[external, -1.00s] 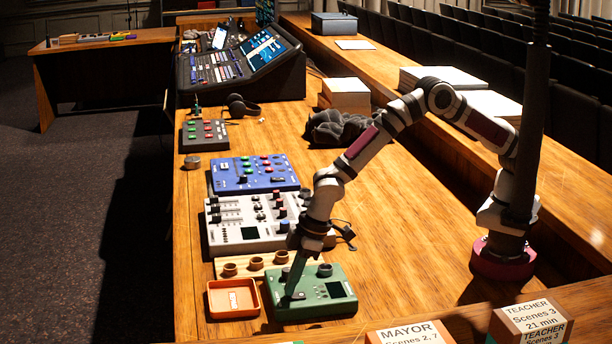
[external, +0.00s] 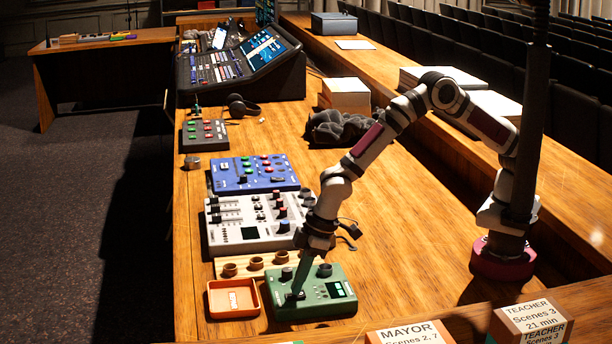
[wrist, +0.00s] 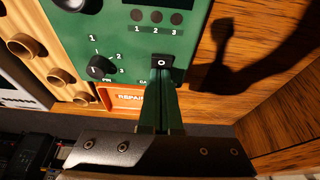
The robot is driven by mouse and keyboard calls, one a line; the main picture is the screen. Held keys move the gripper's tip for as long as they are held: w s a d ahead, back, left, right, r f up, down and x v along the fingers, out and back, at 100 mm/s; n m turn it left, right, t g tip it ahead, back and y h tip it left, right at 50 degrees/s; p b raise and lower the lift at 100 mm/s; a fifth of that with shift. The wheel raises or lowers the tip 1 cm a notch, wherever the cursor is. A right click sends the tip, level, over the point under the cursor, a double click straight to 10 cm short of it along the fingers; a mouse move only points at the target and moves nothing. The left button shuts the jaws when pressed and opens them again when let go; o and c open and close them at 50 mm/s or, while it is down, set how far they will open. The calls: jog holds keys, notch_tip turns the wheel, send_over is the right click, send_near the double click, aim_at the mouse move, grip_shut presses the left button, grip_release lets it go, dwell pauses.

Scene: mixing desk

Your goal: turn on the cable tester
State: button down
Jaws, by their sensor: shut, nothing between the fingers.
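The cable tester is a green box (external: 318,307) at the near end of the desk, with dark knobs and a small screen (external: 340,289). The screen shows pale, lit marks. In the wrist view its green panel (wrist: 190,20) has a dial numbered 1 to 3 and a black switch (wrist: 161,61) marked O. My gripper (external: 297,293) is shut and empty, pointing down at the switch. In the wrist view its narrow fingertips (wrist: 161,72) are right at the switch's lower edge and hide part of it; I cannot tell whether they touch.
An orange tray (external: 233,314) lies just left of the tester. A wooden strip with round cups (external: 256,263) and a grey mixer (external: 230,234) lie behind it. Cardboard boxes (external: 410,333) stand at the near right. The desk right of the tester is clear.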

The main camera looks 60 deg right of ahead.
aim_at(301, 293)
notch_tip(301, 293, up, 14)
jog(key=shift+s+d, duration=0.15)
jog(key=shift+f, duration=0.15)
jog(key=s+d+r+m+g+h, duration=0.1)
jog(key=d+r+m, duration=0.2)
jog(key=d, duration=0.9)
jog(key=s+d+r+m, duration=0.1)
jog(key=d+r+m, duration=0.25)
jog(key=d, duration=0.85)
jog(key=s+d+f+m+g, duration=0.1)
jog(key=s+d+f+m, duration=0.2)
jog(key=s+d+m, duration=0.5)
jog(key=s+d, duration=0.6)
jog(key=s, duration=0.4)
jog(key=shift+s+d+g, duration=0.15)
jog(key=shift+d+g, duration=0.25)
